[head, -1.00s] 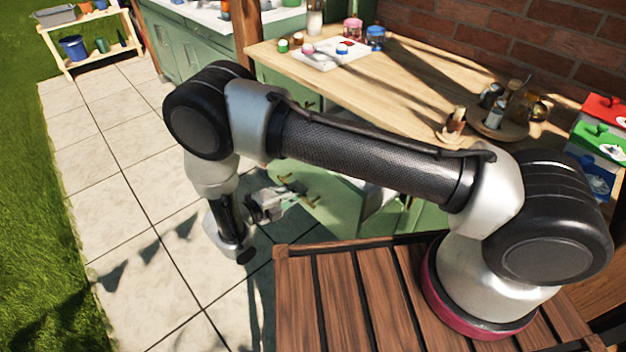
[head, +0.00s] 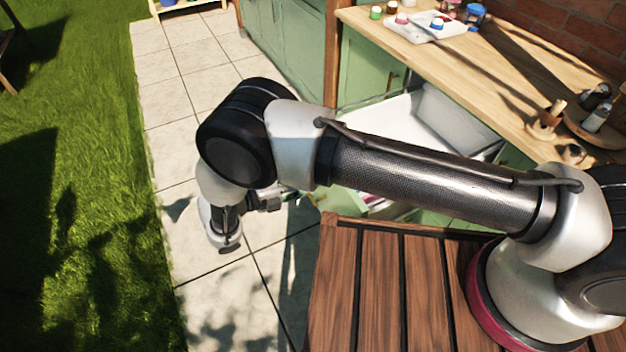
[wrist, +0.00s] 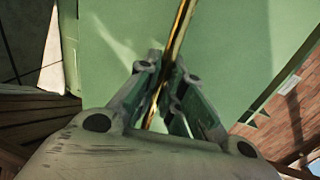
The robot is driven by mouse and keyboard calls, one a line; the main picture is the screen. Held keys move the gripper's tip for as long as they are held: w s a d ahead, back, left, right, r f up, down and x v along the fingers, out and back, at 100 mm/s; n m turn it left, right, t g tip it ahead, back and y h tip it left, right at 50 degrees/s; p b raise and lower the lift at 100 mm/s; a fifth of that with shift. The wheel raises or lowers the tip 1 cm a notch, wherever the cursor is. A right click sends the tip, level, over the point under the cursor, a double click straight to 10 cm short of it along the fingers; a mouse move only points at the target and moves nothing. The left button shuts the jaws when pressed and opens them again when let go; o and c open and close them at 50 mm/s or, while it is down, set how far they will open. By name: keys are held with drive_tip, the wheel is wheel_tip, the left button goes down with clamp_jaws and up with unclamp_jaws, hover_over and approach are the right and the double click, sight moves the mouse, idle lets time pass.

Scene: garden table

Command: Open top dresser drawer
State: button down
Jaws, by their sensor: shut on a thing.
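The green dresser stands under the wooden counter, and its drawer (head: 385,121) is pulled out. Its white interior shows above and below my arm, which hides the middle. Small coloured things, too hidden to identify, lie in the part below my arm. In the wrist view, the green drawer front (wrist: 233,45) fills much of the picture, with a brass bar handle (wrist: 181,25) running between my fingers. My gripper (wrist: 165,95) is shut on this handle. In the head view my gripper (head: 287,198) is small, at the drawer's outer side, and the handle cannot be made out.
The wooden counter (head: 450,70) holds a white paint tray (head: 408,27), small jars and a round tray of bottles at the right. A slatted wooden top (head: 375,285) lies in front. Pale paving (head: 185,105) and grass (head: 75,150) are open on the left.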

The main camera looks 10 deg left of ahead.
drive_tip(key=shift+s+a, duration=0.15)
drive_tip(key=shift+a, duration=0.15)
drive_tip(key=c, duration=1.5)
unclamp_jaws()
drive_tip(key=v, duration=1.2)
